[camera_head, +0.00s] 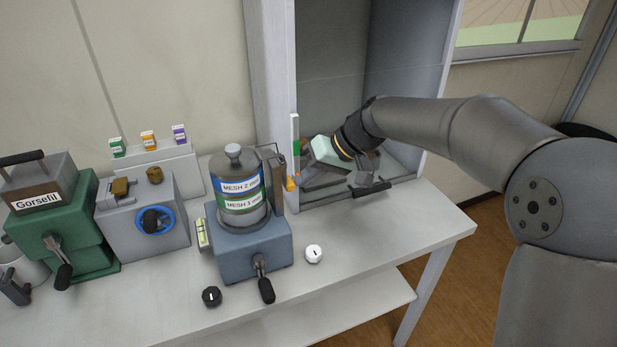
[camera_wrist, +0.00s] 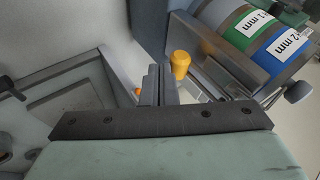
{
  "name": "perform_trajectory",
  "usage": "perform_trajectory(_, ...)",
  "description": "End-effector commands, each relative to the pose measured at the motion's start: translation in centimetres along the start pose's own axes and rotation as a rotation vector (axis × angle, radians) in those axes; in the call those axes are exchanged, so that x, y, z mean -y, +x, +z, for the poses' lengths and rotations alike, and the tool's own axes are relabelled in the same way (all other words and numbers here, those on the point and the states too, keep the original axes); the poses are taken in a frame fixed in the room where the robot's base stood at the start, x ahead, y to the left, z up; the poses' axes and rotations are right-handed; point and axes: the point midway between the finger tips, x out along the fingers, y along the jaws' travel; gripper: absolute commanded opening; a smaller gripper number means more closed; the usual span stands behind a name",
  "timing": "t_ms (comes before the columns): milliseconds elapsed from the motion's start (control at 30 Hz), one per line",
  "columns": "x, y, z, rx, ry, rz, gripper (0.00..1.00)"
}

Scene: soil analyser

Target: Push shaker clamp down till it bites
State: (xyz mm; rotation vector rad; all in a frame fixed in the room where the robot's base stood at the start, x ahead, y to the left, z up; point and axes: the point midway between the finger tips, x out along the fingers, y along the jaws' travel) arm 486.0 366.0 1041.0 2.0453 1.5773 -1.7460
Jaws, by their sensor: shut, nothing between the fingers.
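The shaker (camera_head: 250,240) is a blue-grey base on the bench, carrying a stack of sieves (camera_head: 241,195) labelled MESH 2 mm and MESH 1 mm. The shaker clamp (camera_head: 277,182) appears as a grey upright bar on the stack's right, with a thin arm reaching over the top. In the wrist view the bar (camera_wrist: 225,58) lies beside the sieves, with an orange knob (camera_wrist: 180,64) near it. My gripper (camera_wrist: 157,72) is shut and empty, its fingertips close to the knob; contact cannot be told. In the head view its pale green hand (camera_head: 326,152) is right of the clamp.
A grey open-fronted hood (camera_head: 345,60) stands behind my arm, its side wall close to the clamp. A dark bar handle (camera_head: 370,188) is at its front. A white knob (camera_head: 314,254) and black knob (camera_head: 211,296) sit before the shaker. The front-right bench is clear.

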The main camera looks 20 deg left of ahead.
Motion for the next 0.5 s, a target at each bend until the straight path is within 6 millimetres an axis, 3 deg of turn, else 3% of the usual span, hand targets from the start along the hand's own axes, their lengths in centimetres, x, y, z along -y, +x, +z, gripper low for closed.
perform_trajectory(500, 0.9, -1.2, -0.6, 0.000, 0.001, 0.001, 0.00)
